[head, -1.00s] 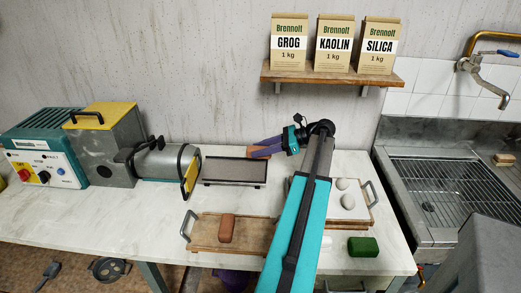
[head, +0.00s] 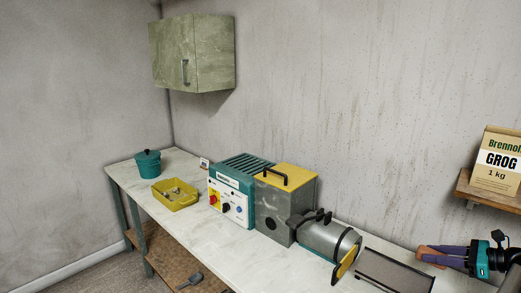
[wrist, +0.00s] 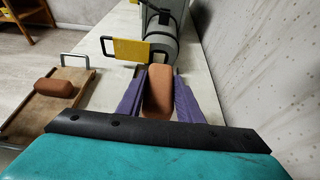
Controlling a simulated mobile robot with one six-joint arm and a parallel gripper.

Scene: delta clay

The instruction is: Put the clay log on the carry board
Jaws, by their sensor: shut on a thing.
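My gripper (head: 436,257) has purple fingers and shows at the right edge of the head view. In the wrist view it is shut on an orange-brown clay log (wrist: 157,92), which lies lengthwise between the fingers. A wooden carry board (wrist: 28,127) with a metal handle is at the left of the wrist view, apart from my gripper. A second clay log (wrist: 54,87) lies on it. The board is outside the head view.
A dark-framed tray (head: 395,272) lies beside my gripper. The extruder (head: 325,238) with its yellow end plate stands left of it. A yellow bin (head: 175,195) and teal pot (head: 148,163) stand at the far left. A shelf (head: 490,193) with a GROG bag is above right.

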